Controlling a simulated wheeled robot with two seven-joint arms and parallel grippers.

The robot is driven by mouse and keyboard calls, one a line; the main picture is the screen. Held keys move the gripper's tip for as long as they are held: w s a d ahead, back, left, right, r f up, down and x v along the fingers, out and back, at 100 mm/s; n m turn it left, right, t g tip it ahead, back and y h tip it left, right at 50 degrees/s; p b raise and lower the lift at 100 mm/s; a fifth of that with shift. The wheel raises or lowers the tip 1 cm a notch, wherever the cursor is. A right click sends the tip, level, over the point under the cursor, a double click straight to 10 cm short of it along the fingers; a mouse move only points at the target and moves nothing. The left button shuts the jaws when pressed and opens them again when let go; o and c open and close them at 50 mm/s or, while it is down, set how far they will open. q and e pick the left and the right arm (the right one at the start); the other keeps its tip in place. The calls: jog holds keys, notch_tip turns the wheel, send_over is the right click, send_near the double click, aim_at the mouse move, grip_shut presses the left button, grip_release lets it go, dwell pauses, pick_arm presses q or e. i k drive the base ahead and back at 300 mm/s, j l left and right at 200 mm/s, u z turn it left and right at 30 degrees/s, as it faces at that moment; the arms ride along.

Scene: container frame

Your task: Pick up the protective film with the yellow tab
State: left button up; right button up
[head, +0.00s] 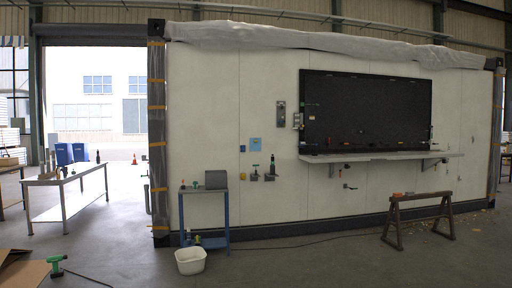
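I cannot clearly pick out a protective film with a yellow tab at this distance. Translucent grey sheeting (270,37) is bunched along the container's top edge. The left corner post (157,120) has wrapping with orange-yellow bands. Neither of my grippers is in view.
A blue-legged cart (204,189) and a white bin (190,261) stand before the wall. A sawhorse (418,214) is at right, below a shelf (380,156). A workbench (66,180) is at left. A green drill (56,264) and cables lie on the floor. The front middle floor is mostly clear.

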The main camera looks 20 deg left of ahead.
aim_at(255, 143)
jog(key=i+l+z, duration=0.35)
jog(key=i+z, duration=0.35)
jog(key=i, duration=0.15)
jog(key=i+z, duration=0.35)
jog(key=i+u, duration=0.4)
jog(key=i, duration=0.2)
jog(key=i+l+u, duration=0.4)
jog(key=i, duration=0.2)
jog(key=i+j+u, duration=0.25)
jog(key=i+u, duration=0.15)
jog(key=i, duration=0.2)
jog(key=i+j+u, duration=0.1)
jog(key=i+u, duration=0.25)
jog(key=i, duration=0.25)
jog(key=i+l+u, duration=0.1)
jog(key=i+u, duration=0.3)
jog(key=i, duration=2.9)
